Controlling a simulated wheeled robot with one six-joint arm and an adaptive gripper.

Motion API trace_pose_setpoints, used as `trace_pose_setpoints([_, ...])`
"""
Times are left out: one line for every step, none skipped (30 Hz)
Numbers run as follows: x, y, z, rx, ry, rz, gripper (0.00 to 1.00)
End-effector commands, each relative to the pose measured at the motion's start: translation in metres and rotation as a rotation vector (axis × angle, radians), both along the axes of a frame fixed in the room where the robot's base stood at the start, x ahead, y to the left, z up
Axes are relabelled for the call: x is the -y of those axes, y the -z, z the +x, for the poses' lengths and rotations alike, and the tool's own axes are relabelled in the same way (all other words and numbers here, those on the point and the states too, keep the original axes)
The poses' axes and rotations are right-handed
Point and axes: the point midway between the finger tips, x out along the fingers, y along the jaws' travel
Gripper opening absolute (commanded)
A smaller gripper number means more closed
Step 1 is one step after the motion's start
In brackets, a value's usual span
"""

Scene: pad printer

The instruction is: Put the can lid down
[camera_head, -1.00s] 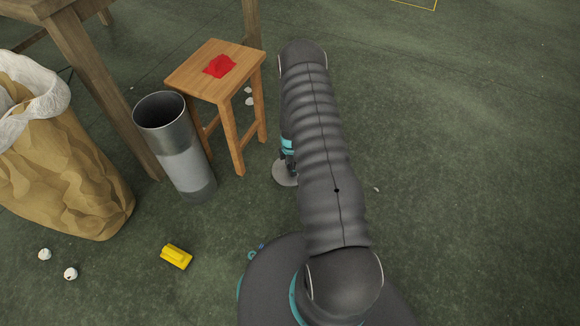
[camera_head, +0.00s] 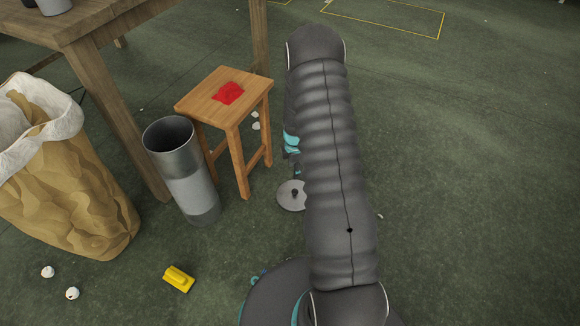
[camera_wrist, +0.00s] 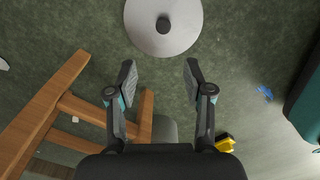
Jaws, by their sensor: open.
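The can lid (camera_head: 291,203) is a grey round disc with a dark knob. It lies on the green floor to the right of the stool, partly hidden by my arm in the head view. In the wrist view the lid (camera_wrist: 164,42) is at the top, knob facing me, beyond my fingertips. My gripper (camera_wrist: 160,80) is open and empty, its two fingers apart and clear of the lid. In the head view my arm hides most of the gripper. The open metal can (camera_head: 184,171) stands upright on the floor, left of the lid.
A wooden stool (camera_head: 202,102) with a red cloth (camera_head: 228,93) stands behind the can. A brown bag (camera_head: 62,190) with a white liner is at left, beside a wooden table (camera_head: 84,22). A yellow object (camera_head: 179,279) and white crumpled balls lie on the floor. The right floor is clear.

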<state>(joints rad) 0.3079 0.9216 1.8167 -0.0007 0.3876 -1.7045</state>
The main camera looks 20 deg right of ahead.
Motion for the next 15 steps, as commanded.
trace_pose_setpoints([-0.003, -0.023, 0.005, 0.019, 0.027, -0.005, 0.52])
trace_pose_setpoints([-0.006, -0.036, 0.007, 0.027, 0.049, -0.006, 0.52])
trace_pose_setpoints([-0.009, -0.055, 0.008, 0.039, 0.082, -0.008, 0.52])
trace_pose_setpoints([-0.013, -0.069, 0.008, 0.049, 0.108, -0.009, 0.52])
trace_pose_setpoints([-0.016, -0.084, 0.009, 0.059, 0.135, -0.009, 0.52])
trace_pose_setpoints([-0.021, -0.103, 0.008, 0.071, 0.171, -0.009, 0.52])
trace_pose_setpoints([-0.024, -0.116, 0.007, 0.079, 0.198, -0.009, 0.52])
trace_pose_setpoints([-0.027, -0.13, 0.006, 0.089, 0.225, -0.008, 0.52])
trace_pose_setpoints([-0.032, -0.148, 0.003, 0.101, 0.261, -0.007, 0.52])
trace_pose_setpoints([-0.036, -0.161, 0.001, 0.11, 0.288, -0.005, 0.52])
trace_pose_setpoints([-0.04, -0.174, -0.001, 0.12, 0.314, -0.003, 0.52])
trace_pose_setpoints([-0.045, -0.191, -0.005, 0.133, 0.347, 0.0, 0.52])
trace_pose_setpoints([-0.049, -0.204, -0.008, 0.142, 0.374, 0.003, 0.52])
trace_pose_setpoints([-0.052, -0.216, -0.012, 0.152, 0.401, 0.006, 0.52])
trace_pose_setpoints([-0.057, -0.232, -0.017, 0.163, 0.436, 0.011, 0.52])
